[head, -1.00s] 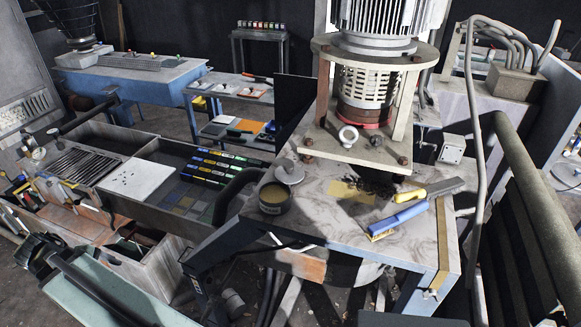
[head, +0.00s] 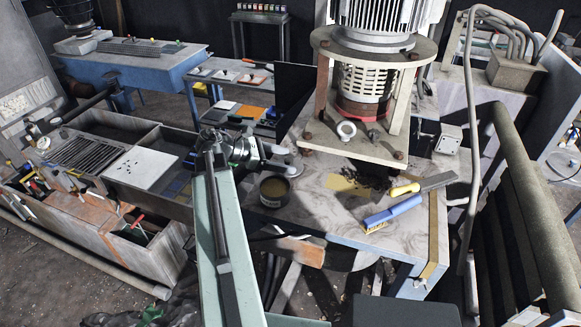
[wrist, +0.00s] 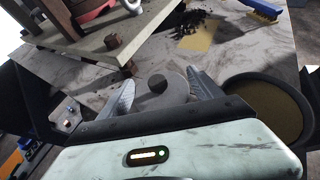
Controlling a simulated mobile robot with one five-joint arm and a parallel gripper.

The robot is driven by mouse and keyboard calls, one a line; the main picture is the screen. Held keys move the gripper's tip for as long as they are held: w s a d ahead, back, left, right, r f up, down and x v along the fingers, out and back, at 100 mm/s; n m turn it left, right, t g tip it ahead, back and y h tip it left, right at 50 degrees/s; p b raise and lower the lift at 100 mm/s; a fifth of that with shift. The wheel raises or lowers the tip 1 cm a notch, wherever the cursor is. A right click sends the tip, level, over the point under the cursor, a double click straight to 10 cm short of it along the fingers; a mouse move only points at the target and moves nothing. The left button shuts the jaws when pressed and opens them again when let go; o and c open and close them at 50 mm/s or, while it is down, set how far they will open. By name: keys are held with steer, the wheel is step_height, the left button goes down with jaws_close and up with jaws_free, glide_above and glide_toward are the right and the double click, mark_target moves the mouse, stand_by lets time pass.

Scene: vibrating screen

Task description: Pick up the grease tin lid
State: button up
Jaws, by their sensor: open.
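The grease tin lid is a round grey disc (wrist: 178,92) with a dark knob (wrist: 157,83), lying on the worn grey tabletop. In the wrist view it is between and just beyond the tips of my gripper (wrist: 161,86), which is open with one finger on each side of the knob. I cannot tell whether the fingers touch the lid.
The screen's flanged stand (head: 350,143) with its bolts is close behind the lid. A blue-handled brush (head: 392,212) and a yellow-handled tool (head: 405,189) lie at the right of the table. A yellow patch with dark crumbs (head: 345,183) is between.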

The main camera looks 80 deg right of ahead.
mark_target(290, 160)
steer(key=b+x, duration=0.2)
steer(key=x, duration=0.3)
steer(key=shift+w+d+f, duration=0.1)
steer(key=shift+f, duration=0.05)
steer(key=shift+d, duration=0.1)
jaws_close()
